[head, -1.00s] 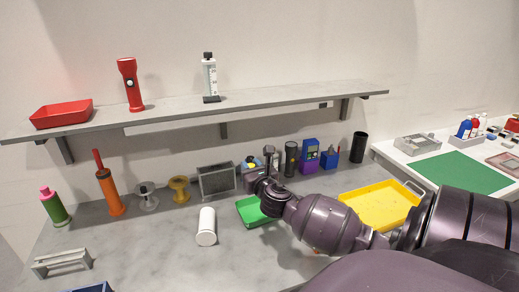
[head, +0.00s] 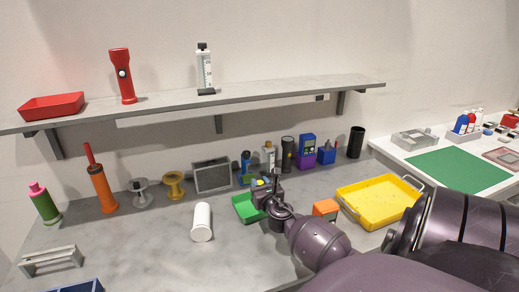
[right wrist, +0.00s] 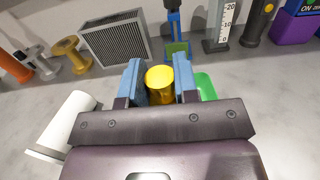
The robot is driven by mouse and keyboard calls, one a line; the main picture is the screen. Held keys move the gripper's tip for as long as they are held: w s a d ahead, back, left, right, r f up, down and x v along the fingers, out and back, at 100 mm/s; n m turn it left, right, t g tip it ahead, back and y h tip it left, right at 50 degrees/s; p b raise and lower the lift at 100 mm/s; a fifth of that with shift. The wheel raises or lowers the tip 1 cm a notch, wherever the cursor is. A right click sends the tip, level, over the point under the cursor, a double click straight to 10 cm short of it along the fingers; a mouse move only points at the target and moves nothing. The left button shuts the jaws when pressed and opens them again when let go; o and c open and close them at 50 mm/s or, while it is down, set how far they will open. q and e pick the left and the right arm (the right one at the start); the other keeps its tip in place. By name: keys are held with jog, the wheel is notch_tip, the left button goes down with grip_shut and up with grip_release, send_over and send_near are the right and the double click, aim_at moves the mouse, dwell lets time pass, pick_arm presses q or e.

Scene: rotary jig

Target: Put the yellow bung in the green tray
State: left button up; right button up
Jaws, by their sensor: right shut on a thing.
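My right gripper (head: 262,184) is over the back right part of the green tray (head: 247,209) in the head view. In the right wrist view, the blue fingers of this gripper (right wrist: 160,86) are shut on the yellow bung (right wrist: 160,78), one on each side. Part of the green tray (right wrist: 206,87) shows behind the right finger there; the gripper hides the rest. The bung appears above the tray, but its exact height is unclear. My left gripper is not in view.
An orange block (head: 326,208) and a yellow tray (head: 351,212) are to the right. A grey mesh box (head: 212,176) and several tools stand behind.

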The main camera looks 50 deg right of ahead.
notch_tip(320, 180, down, 3)
jog(key=shift+r+b, duration=0.1)
jog(key=shift+b, duration=0.35)
notch_tip(320, 180, down, 4)
jog(key=shift+r+b, duration=0.1)
jog(key=shift+b, duration=1.05)
jog(key=shift+f, duration=0.3)
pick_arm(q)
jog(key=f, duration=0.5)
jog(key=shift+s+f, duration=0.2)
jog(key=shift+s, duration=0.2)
pick_arm(e)
jog(key=shift+r, duration=0.1)
pick_arm(q)
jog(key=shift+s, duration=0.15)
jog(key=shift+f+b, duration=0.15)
jog(key=shift+b, duration=0.15)
pick_arm(e)
jog(key=shift+f, duration=0.2)
jog(key=o, duration=0.9)
jog(key=shift+r, duration=0.1)
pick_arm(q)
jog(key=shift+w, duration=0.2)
